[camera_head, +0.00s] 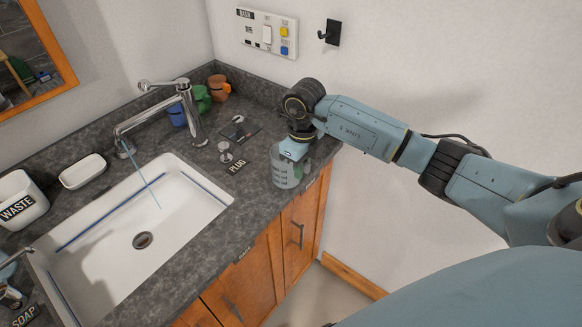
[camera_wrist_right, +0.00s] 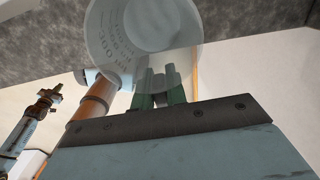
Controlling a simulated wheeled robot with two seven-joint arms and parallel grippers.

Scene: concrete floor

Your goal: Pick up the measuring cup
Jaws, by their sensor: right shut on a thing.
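The measuring cup (camera_head: 283,173) is clear, with markings on its side. It is at the right end of the dark counter, close to the front edge. My right gripper (camera_head: 293,150) reaches down to it from above and is shut on it. In the right wrist view the green fingers (camera_wrist_right: 159,86) meet the wall of the translucent cup (camera_wrist_right: 128,22). I cannot tell whether the cup's base touches the counter. A light blue and dark part at the left edge of the head view seems to be my left arm; its fingers cannot be made out.
A white sink (camera_head: 105,262) with a chrome faucet (camera_head: 183,100) fills the counter's left half. Blue, green and orange mugs (camera_head: 218,88) stand at the back. A metal plug (camera_head: 225,152) lies left of the cup. A wall panel (camera_head: 267,33) and black hook (camera_head: 330,32) are above.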

